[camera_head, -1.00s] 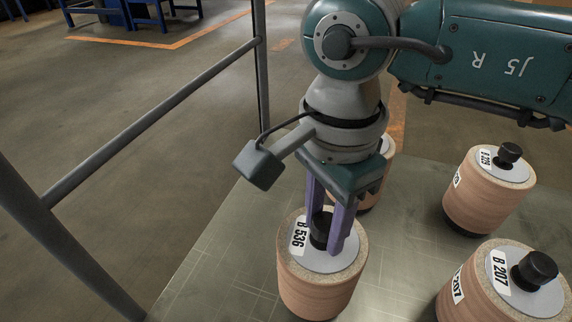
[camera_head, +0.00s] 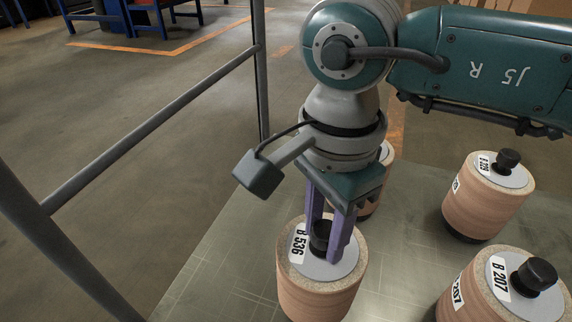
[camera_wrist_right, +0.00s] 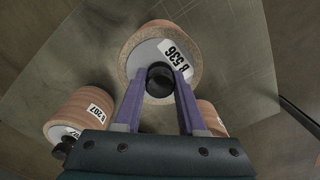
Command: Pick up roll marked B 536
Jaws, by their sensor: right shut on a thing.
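The roll marked B 536 (camera_head: 318,290) stands upright on the table, tan with a grey top disc and a black knob (camera_head: 320,240). It also shows in the right wrist view (camera_wrist_right: 133,62), where its label reads B 536. My right gripper (camera_head: 328,248) points down at the roll, its purple fingers on either side of the knob and shut on it. In the right wrist view the fingertips (camera_wrist_right: 160,78) flank the knob. Whether the roll's base touches the table is cut off by the lower frame edge. My left gripper is not in view.
The roll B 207 (camera_head: 480,295) stands at lower right, and another labelled roll (camera_head: 487,205) stands behind it. A further roll (camera_head: 372,200) is partly hidden behind my right gripper. The grey table (camera_head: 225,270) is bare to the left. A grey rail frame (camera_head: 150,135) stands at left.

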